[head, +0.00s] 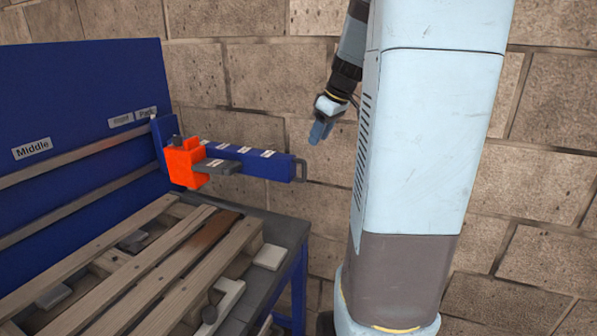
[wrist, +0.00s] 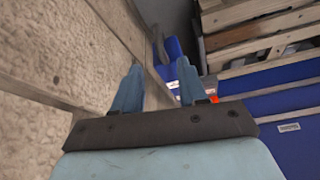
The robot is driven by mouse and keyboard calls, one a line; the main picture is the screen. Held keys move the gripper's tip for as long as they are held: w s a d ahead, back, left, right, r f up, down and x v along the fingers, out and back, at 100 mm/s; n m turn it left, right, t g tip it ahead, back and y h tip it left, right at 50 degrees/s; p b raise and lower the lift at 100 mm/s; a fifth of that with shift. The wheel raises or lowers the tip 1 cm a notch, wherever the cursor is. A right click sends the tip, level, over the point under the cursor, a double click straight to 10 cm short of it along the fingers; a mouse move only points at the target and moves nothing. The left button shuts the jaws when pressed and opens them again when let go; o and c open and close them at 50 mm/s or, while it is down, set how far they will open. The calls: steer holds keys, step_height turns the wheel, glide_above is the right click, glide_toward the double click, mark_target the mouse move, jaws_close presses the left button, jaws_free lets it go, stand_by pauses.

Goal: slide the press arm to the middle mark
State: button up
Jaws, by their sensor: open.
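The blue press arm (head: 243,160) sticks out from the rails of a blue back panel (head: 75,90), with an orange block (head: 183,163) and a grey handle at its free end. It sits at the panel's right end, near two small labels. The "Middle" label (head: 32,148) is further left on the panel. My gripper (head: 318,132) is in the air beyond and above the arm's handle end, apart from it. In the wrist view its two fingers (wrist: 160,75) are spread with nothing held. Part of the blue arm (wrist: 172,50) shows between and beyond them.
A wooden pallet (head: 170,265) lies on a dark table (head: 285,232) below the press arm. A stone block wall (head: 258,75) stands close behind. My body column fills the right of the head view. The space above the pallet, left of the press arm, is clear.

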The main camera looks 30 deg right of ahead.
mark_target(304, 176)
steer(key=x, duration=1.4)
steer(key=shift+w+d, duration=0.1)
steer(key=shift+d, duration=0.05)
jaws_close()
